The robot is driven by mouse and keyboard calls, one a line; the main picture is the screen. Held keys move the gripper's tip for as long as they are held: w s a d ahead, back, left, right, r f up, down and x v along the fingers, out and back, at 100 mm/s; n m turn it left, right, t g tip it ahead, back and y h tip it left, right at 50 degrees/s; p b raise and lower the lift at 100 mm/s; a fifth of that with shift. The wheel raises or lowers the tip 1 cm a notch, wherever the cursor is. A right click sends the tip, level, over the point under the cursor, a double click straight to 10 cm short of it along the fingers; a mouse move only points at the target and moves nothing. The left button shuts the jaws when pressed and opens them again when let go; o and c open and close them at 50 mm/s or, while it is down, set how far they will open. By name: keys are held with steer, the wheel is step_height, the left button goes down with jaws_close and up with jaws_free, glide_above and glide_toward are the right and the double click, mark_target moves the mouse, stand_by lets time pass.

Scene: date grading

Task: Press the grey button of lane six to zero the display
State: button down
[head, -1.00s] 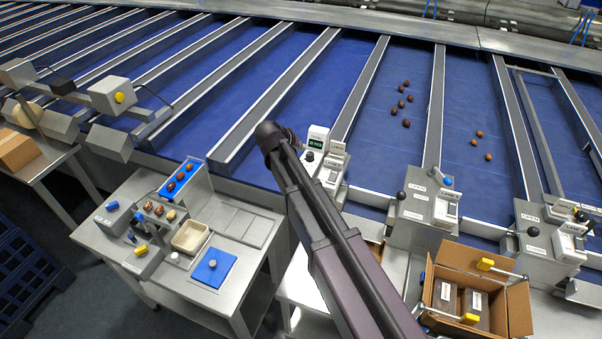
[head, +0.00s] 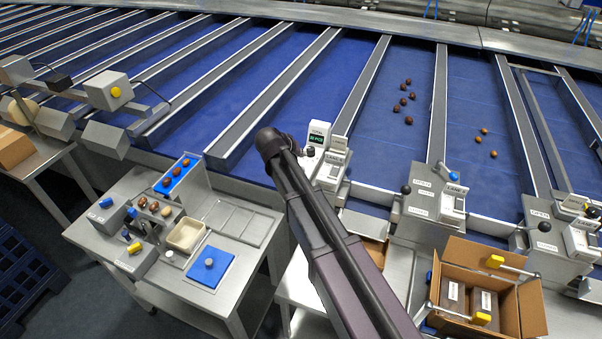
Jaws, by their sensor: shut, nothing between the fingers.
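A lane unit with a white-framed display (head: 318,136) showing green characters stands just right of my arm's dark end. The characters are too small to read surely. A black ball knob (head: 310,152) and a small pale box with a label (head: 332,165) sit beside it. I cannot read whether this is lane six, and I cannot make out a grey button. My arm reaches up from the bottom middle to a dark rounded joint left of the display, covering part of the unit. My gripper does not show; the arm appears to hide it.
Two more lane units (head: 430,206) (head: 560,228) stand to the right. An open carton (head: 531,303) with dark packs is at lower right. Dates lie on the blue lanes (head: 470,100).

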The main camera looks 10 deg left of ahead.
steer(key=shift+f+b, duration=1.3)
steer(key=shift+f, duration=0.35)
steer(key=shift+f, duration=0.2)
stand_by(0.3)
steer(key=shift+f+b, duration=0.25)
steer(key=shift+b, duration=0.2)
steer(key=shift+f+b, duration=0.4)
steer(key=shift+b, duration=0.05)
stand_by(0.9)
steer(key=shift+r, duration=0.2)
steer(key=shift+r+p, duration=0.7)
steer(key=shift+p, duration=0.25)
step_height(320, 180, up, 5)
steer(key=p, duration=0.5)
